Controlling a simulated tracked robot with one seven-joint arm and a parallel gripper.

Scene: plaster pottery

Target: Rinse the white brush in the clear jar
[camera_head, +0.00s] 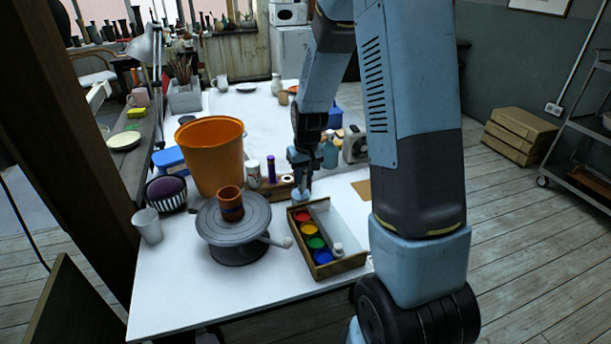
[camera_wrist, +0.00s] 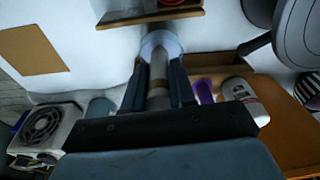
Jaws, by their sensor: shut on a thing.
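My gripper (camera_wrist: 157,88) is shut on a pale grey-white upright stick, the brush (camera_wrist: 158,72), seen between the two dark blue fingers in the wrist view. The brush's far end meets a round, pale, see-through shape that looks like the clear jar (camera_wrist: 160,42); I cannot tell how deep the brush is in it. In the head view my gripper (camera_head: 301,180) points down at the table behind the paint tray (camera_head: 345,266), with the small pale jar (camera_head: 301,194) at its tip. The bristles are hidden.
A grey turntable (camera_head: 235,245) bearing a brown cup (camera_head: 230,204) and an orange bucket (camera_head: 212,158) stand to the left. A white bottle (camera_wrist: 240,95) and a purple thing (camera_wrist: 203,92) stand close to the fingers. The table's front left is clear.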

